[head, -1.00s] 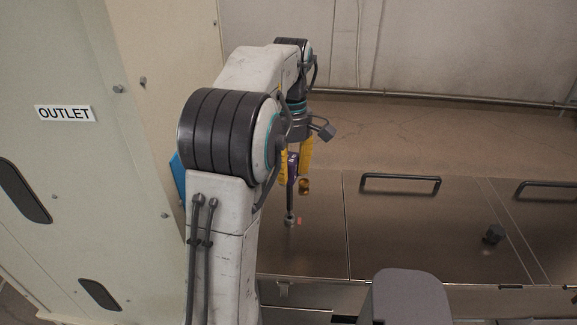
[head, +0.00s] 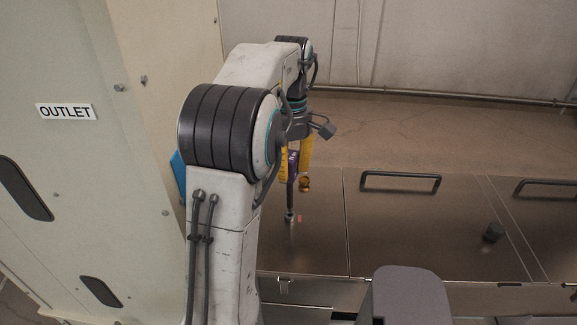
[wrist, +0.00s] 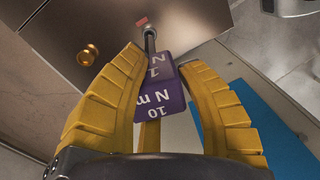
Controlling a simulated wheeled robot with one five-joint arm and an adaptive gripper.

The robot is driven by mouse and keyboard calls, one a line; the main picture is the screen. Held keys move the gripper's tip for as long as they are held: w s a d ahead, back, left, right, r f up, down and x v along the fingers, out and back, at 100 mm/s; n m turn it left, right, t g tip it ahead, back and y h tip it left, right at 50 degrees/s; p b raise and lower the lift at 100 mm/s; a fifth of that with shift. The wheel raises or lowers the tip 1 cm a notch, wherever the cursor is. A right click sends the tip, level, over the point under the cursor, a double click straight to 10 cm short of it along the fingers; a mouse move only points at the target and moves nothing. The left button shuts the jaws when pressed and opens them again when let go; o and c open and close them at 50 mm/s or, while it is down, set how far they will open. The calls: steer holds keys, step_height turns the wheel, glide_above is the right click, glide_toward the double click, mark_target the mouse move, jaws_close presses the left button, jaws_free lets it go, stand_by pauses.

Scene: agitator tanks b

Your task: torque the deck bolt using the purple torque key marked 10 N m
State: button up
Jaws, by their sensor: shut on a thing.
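The purple torque key (wrist: 159,100) shows "10 N m" in white in the wrist view; it also shows in the head view (head: 292,160). My gripper (wrist: 168,75) is shut on it, with yellow fingers on either side. The key points down, and its dark shaft ends in a metal socket (head: 290,216) low over the steel deck (head: 400,235). The deck bolt is hidden at or under the socket; I cannot tell whether they touch. A small red mark (head: 299,218) lies on the deck beside the socket, also visible in the wrist view (wrist: 141,21).
A brass knob (wrist: 88,54) stands on the deck near the key. A dark knob (head: 493,233) and black handles (head: 400,180) rise from the deck to the right. A pale cabinet marked OUTLET (head: 65,112) stands at left. A blue panel (wrist: 262,125) lies at lower right in the wrist view.

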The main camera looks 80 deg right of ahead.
steer(key=shift+f+b, duration=0.75)
steer(key=shift+f, duration=0.35)
stand_by(0.5)
steer(key=shift+m+p, duration=0.7)
steer(key=shift+p, duration=0.05)
stand_by(0.5)
steer(key=shift+m, duration=0.8)
steer(key=shift+w+m, duration=0.1)
steer(key=shift+m, duration=0.7)
steer(key=shift+d+m, duration=0.1)
steer(key=shift+m, duration=0.6)
